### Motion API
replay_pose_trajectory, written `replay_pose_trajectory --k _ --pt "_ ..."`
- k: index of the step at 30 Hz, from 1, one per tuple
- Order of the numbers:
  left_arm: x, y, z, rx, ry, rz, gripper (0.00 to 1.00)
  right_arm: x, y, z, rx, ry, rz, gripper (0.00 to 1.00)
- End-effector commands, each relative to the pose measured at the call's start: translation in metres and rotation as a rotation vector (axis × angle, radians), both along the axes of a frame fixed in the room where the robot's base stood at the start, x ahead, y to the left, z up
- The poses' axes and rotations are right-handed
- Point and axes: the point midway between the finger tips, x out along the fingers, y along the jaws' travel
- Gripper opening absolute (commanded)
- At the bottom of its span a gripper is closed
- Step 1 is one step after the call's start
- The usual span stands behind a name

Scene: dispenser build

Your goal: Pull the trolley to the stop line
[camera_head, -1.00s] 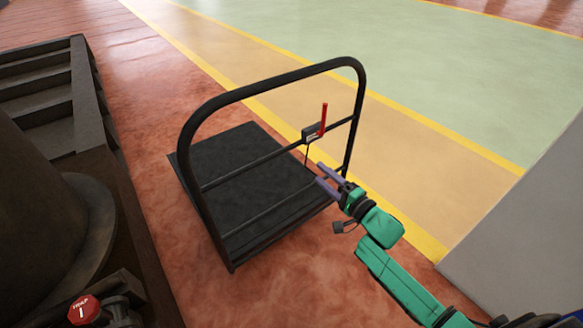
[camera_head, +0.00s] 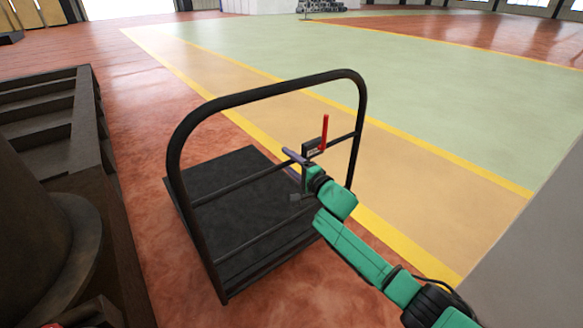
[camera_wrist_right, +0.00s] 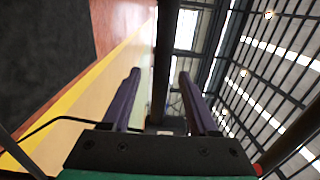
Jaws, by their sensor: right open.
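The trolley (camera_head: 181,128) is a black flat platform with a tall looped push handle and two cross bars, standing on the red floor in the middle of the head view. A red lever (camera_head: 324,133) sticks up from a small box on its upper cross bar. My right gripper (camera_head: 290,155) is open at that bar, just left of the lever. In the right wrist view a dark bar (camera_wrist_right: 166,60) runs between its two purple fingers, which stand apart from it. My left gripper is out of view. Yellow lines (camera_head: 480,172) cross the floor; I cannot tell which is the stop line.
A dark stepped structure (camera_head: 88,150) stands close to the trolley's left. A grey block (camera_head: 535,250) stands at the right. The orange lane and green floor (camera_head: 400,100) beyond the trolley are clear.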

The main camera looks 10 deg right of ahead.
Motion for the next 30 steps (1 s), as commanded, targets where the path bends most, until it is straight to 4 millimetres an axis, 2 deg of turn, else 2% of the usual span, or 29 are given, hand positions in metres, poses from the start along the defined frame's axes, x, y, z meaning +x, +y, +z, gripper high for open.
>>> replay_pose_trajectory --k 5,9,10,30 --pt "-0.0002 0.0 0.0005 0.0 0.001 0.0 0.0 -0.0002 0.0001 0.0004 0.0 0.0 0.0 0.6" --pt "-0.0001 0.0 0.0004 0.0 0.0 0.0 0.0 -0.0002 0.0 0.0004 0.001 0.0 0.0 0.06" --pt "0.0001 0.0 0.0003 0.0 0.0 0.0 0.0 -0.0003 -0.0001 0.0005 0.001 0.0 0.0 0.0" --pt "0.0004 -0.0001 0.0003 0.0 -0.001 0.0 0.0 -0.0004 -0.0004 0.0008 0.001 -0.001 0.0 0.0"
